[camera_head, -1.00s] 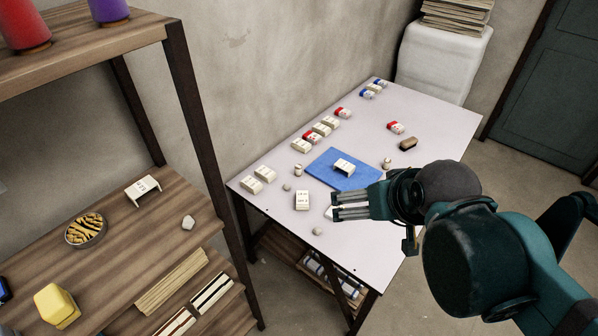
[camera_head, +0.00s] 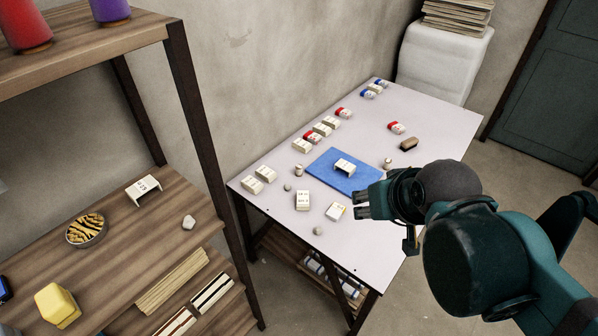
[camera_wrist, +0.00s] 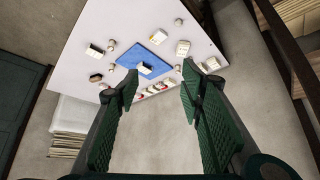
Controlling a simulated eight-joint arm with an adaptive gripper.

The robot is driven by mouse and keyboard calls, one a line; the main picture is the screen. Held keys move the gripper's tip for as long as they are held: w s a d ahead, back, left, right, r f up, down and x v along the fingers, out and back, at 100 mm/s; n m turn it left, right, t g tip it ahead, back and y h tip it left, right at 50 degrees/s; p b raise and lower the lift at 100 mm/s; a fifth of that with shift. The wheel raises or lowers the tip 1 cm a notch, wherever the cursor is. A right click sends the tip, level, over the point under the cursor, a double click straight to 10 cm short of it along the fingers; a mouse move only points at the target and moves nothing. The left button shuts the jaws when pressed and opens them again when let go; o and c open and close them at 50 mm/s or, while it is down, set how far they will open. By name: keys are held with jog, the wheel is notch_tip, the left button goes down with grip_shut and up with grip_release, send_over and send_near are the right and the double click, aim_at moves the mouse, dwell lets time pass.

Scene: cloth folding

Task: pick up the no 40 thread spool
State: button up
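Several small cream blocks with dark printed labels lie on the white table. I cannot read a 40 on any, so I cannot tell which is the no 40 thread spool. In the head view, one labelled block (camera_head: 303,200) and another (camera_head: 335,211) lie near the front edge. A white labelled piece (camera_head: 344,166) sits on the blue mat (camera_head: 325,170). My gripper (camera_head: 360,205) is above the table's front edge, just right of the nearer block. In the wrist view, my gripper (camera_wrist: 159,82) is open, with nothing between its fingers.
Red-ended (camera_head: 343,112) and blue-ended (camera_head: 367,93) pieces stand along the table's back edge. Small pebbles and a brown piece (camera_head: 409,144) lie near the mat. A wooden shelf (camera_head: 110,235) stands at left. The table's far right part is mostly clear.

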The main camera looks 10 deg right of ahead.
jog(key=w, duration=0.2)
jog(key=n+g+h+b, duration=0.1)
jog(key=n+g+h, duration=0.3)
jog(key=n, duration=2.1)
send_over(299, 167)
jog(key=s+a, duration=0.2)
notch_tip(299, 167, down, 32)
jog(key=shift+w+a+r, duration=0.15)
jog(key=shift+a, duration=0.05)
jog(key=shift+b+x, duration=0.35)
jog(key=shift+x, duration=0.95)
